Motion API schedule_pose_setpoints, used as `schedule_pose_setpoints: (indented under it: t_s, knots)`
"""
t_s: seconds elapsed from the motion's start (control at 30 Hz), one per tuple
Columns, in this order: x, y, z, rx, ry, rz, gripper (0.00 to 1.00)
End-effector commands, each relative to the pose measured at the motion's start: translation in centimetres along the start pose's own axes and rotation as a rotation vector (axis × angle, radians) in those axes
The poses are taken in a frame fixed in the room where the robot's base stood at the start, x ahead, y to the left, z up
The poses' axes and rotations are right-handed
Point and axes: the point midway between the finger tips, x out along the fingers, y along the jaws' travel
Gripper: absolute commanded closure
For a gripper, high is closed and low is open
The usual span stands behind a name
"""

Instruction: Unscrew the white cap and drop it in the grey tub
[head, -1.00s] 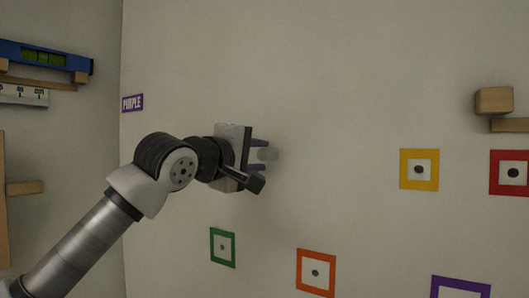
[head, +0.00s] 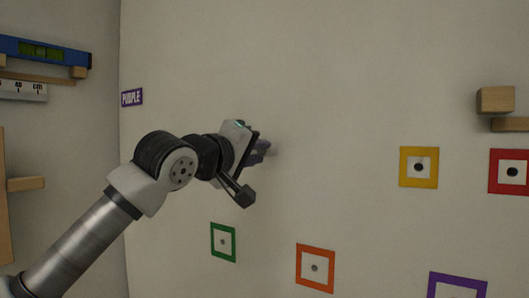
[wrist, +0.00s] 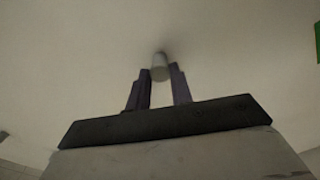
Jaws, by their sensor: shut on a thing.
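The white cap (wrist: 160,66) is a small pale cylinder standing out from the wall. In the wrist view it sits between the tips of my gripper's two dark purple fingers. My gripper (wrist: 160,72) is shut on it. In the head view my gripper (head: 264,150) points right at the wall and is rolled at a slant. Only a pale bit of the cap (head: 273,150) shows past the fingers there. The grey tub is not in view.
Green (head: 223,242), orange (head: 315,268), yellow (head: 419,167), red (head: 512,171) and purple (head: 458,285) square frames are on the wall. Wooden blocks (head: 495,100) jut out at the right. A blue level (head: 42,52) sits at the left.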

Motion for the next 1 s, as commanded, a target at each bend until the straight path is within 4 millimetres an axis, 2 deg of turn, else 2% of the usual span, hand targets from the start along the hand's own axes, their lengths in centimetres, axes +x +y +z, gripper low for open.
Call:
schedule_pose_setpoints:
  t_s: [0.3,0.43,0.77,1.0]
  knots:
    - [-0.04,-0.27,0.18,-0.367,0.001,-0.002,0.98]
    - [-0.05,-0.11,0.10,-0.434,0.000,-0.002,0.98]
    - [-0.05,-0.21,0.15,-0.469,-0.001,-0.003,0.99]
    - [-0.09,-0.32,0.20,-0.770,0.001,-0.002,0.99]
